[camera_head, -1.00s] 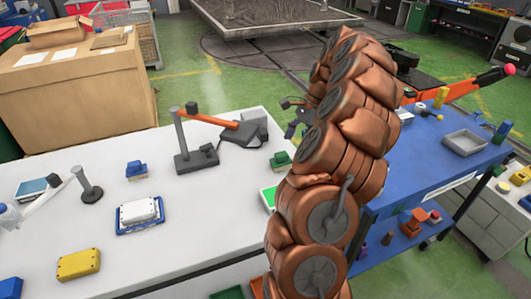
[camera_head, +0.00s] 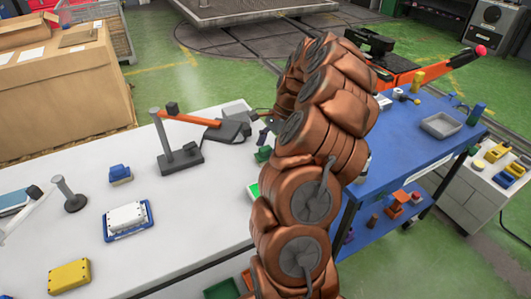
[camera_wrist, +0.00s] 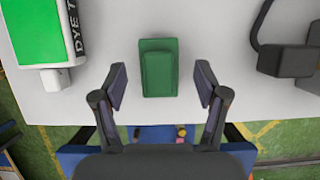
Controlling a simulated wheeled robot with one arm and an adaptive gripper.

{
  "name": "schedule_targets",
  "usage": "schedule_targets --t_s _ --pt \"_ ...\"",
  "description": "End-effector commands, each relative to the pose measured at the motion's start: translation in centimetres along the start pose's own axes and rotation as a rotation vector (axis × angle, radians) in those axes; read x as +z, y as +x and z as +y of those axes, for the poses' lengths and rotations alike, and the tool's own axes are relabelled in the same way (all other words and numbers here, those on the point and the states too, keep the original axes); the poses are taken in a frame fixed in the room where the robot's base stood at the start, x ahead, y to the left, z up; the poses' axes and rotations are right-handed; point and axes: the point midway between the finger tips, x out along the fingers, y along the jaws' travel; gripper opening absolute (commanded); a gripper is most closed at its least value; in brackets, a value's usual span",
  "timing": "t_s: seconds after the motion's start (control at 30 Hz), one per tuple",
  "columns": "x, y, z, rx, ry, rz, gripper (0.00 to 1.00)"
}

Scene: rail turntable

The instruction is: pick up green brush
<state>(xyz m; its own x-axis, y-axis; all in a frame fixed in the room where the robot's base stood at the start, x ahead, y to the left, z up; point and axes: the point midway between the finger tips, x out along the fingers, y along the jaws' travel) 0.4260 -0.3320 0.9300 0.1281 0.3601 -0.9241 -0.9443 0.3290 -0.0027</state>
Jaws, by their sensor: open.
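The green brush (camera_wrist: 158,67) lies on the white table, seen from above in the wrist view. It is a dark green block with a smaller raised block on top. In the head view it shows small and partly hidden beside my arm (camera_head: 263,154). My gripper (camera_wrist: 161,75) is open and empty, with one finger on either side of the brush in the wrist picture. Gaps show between the brush and both fingers. The height of the fingers above the table is hard to tell.
A green and white box (camera_wrist: 45,30) lies left of the brush, and a dark device (camera_wrist: 285,58) lies right. On the white table (camera_head: 190,235) stand a blue brush (camera_head: 120,174) and an orange-armed stand (camera_head: 180,155). The blue table (camera_head: 400,155) is at right.

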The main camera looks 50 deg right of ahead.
Motion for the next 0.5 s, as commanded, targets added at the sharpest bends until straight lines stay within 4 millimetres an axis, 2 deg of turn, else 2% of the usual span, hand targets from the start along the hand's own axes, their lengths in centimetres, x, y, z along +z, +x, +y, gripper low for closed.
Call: schedule_targets --t_s 0.13,0.37,0.5 --pt "0.1 1.6 0.2 0.006 0.001 -0.002 0.73" --pt "0.0 2.0 0.1 0.001 0.001 0.0 0.73" --pt "0.0 2.0 0.1 0.002 0.001 0.0 0.61"
